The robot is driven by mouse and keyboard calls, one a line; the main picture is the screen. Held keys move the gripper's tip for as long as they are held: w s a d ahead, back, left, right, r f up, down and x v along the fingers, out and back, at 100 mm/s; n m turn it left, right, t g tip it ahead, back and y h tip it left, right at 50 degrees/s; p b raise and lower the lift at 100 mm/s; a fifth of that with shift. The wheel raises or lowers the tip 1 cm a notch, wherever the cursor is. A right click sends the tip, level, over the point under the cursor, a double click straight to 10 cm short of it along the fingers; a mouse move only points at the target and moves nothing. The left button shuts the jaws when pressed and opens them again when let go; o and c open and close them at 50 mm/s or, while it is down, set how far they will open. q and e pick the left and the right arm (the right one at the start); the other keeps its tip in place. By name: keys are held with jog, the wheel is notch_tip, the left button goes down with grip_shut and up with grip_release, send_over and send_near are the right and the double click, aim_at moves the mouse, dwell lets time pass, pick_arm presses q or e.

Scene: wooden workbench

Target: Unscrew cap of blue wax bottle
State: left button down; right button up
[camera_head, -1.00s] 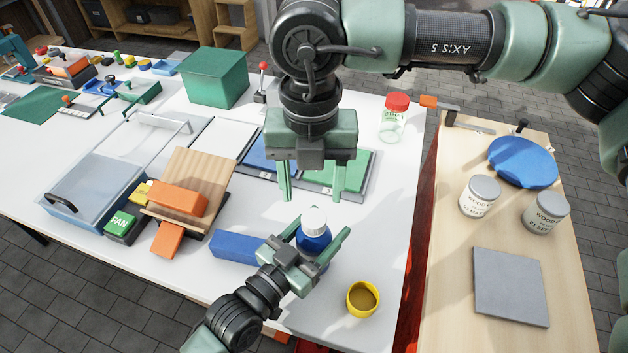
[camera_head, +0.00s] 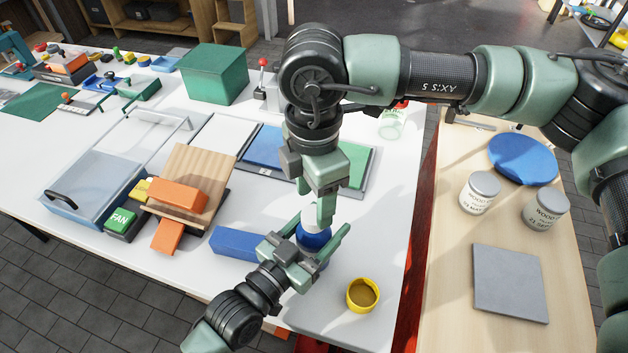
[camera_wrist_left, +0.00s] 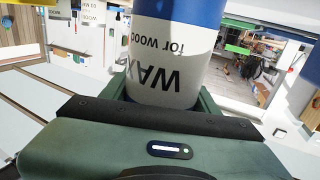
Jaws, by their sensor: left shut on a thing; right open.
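The blue wax bottle (camera_head: 315,238) stands near the front of the white table, its blue upper part showing. My left gripper (camera_head: 318,240) is shut on the bottle's body from the front left. In the left wrist view the blue-and-white wax bottle (camera_wrist_left: 170,60) sits between the fingers, its label reading upside down. My right gripper (camera_head: 318,212) is open, pointing down at the bottle's top from above. Its fingers overlap the white cap (camera_head: 311,217) and hide most of it. I cannot tell whether they touch the cap.
A yellow open cup (camera_head: 362,294) stands right of the bottle. A blue block (camera_head: 235,244) lies left of it. A wooden board with an orange block (camera_head: 177,195) is further left. The wooden side bench (camera_head: 455,270) holds two cans.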

aim_at(314, 214)
jog(key=shift+f, duration=1.85)
